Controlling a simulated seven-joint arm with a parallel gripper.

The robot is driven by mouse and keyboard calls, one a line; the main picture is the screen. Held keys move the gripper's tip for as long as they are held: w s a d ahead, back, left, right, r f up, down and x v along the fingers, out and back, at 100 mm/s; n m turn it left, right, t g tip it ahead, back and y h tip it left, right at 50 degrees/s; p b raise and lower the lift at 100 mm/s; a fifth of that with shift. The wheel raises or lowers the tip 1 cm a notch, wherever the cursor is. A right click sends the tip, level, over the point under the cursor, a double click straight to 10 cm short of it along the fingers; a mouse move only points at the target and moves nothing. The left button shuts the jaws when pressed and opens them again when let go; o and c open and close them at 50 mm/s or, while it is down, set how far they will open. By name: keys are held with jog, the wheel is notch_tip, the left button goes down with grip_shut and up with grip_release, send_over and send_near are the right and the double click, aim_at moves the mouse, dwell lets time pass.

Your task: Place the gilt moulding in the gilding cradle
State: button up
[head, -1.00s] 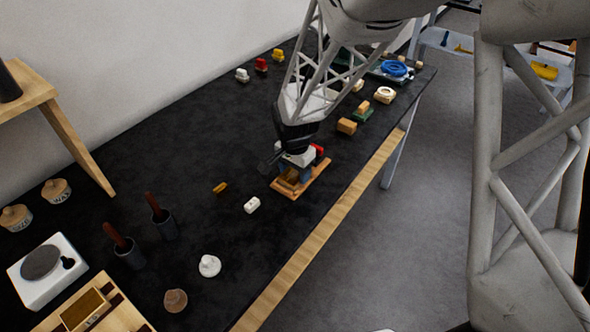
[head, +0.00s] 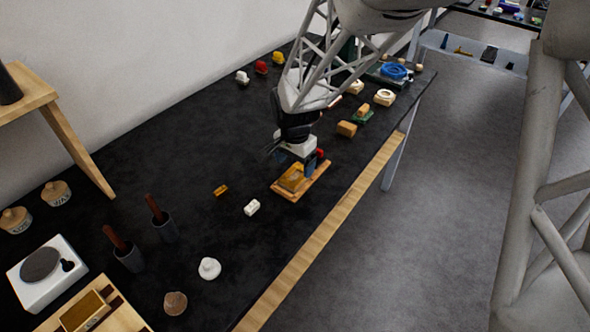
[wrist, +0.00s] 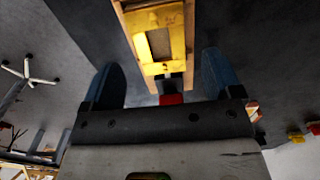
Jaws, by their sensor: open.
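The gilt moulding, a gold-yellow block (head: 291,178), lies on the wooden gilding cradle (head: 316,181) near the table's front edge. In the wrist view the moulding (wrist: 177,45) shows a rectangular recess and lies between the cradle's wooden rails (wrist: 189,22). My gripper (head: 298,160) is just above and behind the cradle, toward the far end of the table. Its two blue fingers (wrist: 162,82) are spread apart with nothing held, and the moulding is beyond their tips. Whether the moulding is fully seated cannot be told.
A small amber piece (head: 220,190) and a white block (head: 252,207) lie left of the cradle. An orange block (head: 347,129) stands farther back. Dark cups (head: 163,226) with brown handles stand at left.

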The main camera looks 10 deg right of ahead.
aim_at(296, 177)
notch_tip(296, 177, up, 8)
dwell(0.4)
dwell(0.6)
jog(key=s+d+r+n+t, duration=0.1)
jog(key=s+d+r+n, duration=0.2)
jog(key=s, duration=0.5)
jog(key=s+d+r+n, duration=0.3)
jog(key=s+r, duration=0.1)
jog(key=s, duration=0.4)
jog(key=s+d+r+n+t, duration=0.1)
jog(key=s+d+r+n, duration=0.1)
jog(key=s, duration=0.6)
notch_tip(296, 177, up, 2)
jog(key=shift+s+d+r+n+t, duration=0.1)
jog(key=shift+s+d+n+t, duration=0.25)
jog(key=shift+d, duration=0.4)
jog(key=shift+w, duration=0.15)
